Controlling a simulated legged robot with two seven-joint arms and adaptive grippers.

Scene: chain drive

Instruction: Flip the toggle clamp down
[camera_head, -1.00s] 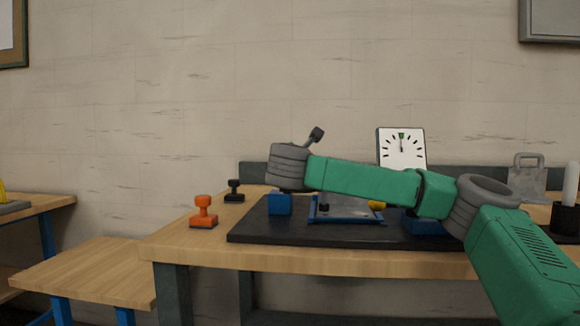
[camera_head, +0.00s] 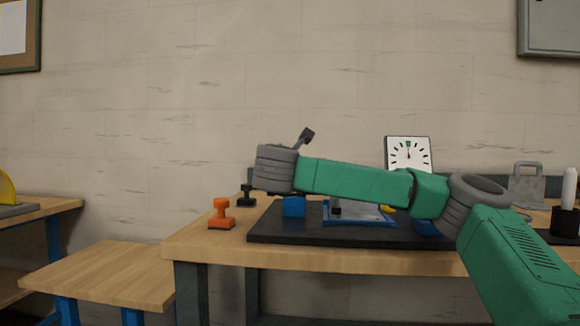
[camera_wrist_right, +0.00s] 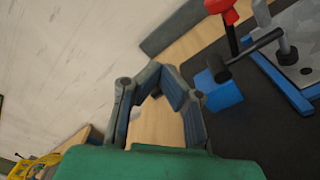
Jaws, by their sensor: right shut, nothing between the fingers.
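The toggle clamp's red handle (camera_wrist_right: 222,8) shows at the top edge of the right wrist view, cut off by it. A dark arm with a black knob (camera_wrist_right: 219,70) reaches toward a blue block (camera_wrist_right: 220,92); I cannot tell for sure how these parts join. My right gripper (camera_wrist_right: 155,90) is shut and empty, left of the block in that view and apart from it and the handle. In the head view the same blue block (camera_head: 293,206) shows below my right wrist. My forearm hides the clamp there. My left gripper is out of view.
A black base plate (camera_head: 275,234) with a blue-framed plate (camera_head: 360,218) lies on the wooden table (camera_head: 205,246). An orange stamp-like piece (camera_head: 221,214) and a black one (camera_head: 246,196) stand at left. A dial gauge (camera_head: 408,153) stands behind.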

